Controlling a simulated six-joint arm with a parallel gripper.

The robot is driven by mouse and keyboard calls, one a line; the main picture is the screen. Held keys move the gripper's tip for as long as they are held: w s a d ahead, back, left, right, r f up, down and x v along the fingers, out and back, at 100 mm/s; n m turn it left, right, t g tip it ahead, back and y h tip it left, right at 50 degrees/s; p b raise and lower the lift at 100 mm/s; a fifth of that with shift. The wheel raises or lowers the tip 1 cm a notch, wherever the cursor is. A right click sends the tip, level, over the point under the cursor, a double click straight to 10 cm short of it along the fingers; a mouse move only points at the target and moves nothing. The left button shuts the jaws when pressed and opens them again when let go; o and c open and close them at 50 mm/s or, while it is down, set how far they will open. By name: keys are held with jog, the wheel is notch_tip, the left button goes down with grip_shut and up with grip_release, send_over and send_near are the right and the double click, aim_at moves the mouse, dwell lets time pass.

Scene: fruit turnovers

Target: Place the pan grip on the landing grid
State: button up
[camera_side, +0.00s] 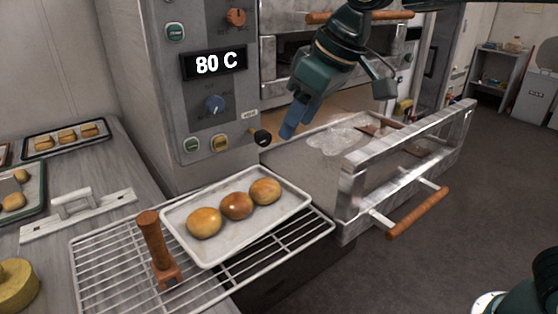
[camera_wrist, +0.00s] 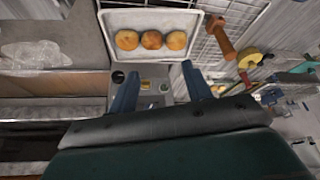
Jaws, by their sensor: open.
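The pan grip (camera_side: 153,242), a brown wooden handle with a reddish-brown clamp end, stands on the landing grid (camera_side: 100,262), a wire rack at the front left. It leans slightly, handle up, beside the left edge of a white tray (camera_side: 262,222); whether they touch is unclear. The grip also shows in the wrist view (camera_wrist: 221,38), right of the tray. My gripper (camera_side: 289,130) is open and empty, pointing down in front of the oven, above and behind the tray. Its two fingers are spread in the wrist view (camera_wrist: 158,82). Three golden buns (camera_side: 236,206) lie on the tray.
An open metal drawer (camera_side: 395,184) with a wooden handle (camera_side: 418,213) juts out at right, holding a crumpled clear sheet (camera_side: 340,138). The control panel (camera_side: 214,75) reads 80 C. Pastry trays (camera_side: 66,140) and a yellow round object (camera_side: 15,284) sit at left.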

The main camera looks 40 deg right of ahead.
jog(key=s+d+f+m+h, duration=0.1)
jog(key=s+d+f+m, duration=0.1)
jog(key=s+d, duration=0.6)
jog(key=s+d+f+m+t, duration=0.1)
jog(key=s+d+f+m, duration=0.1)
jog(key=s+d+f, duration=0.3)
jog(key=s+d, duration=0.4)
jog(key=s, duration=0.5)
jog(key=shift+h, duration=0.4)
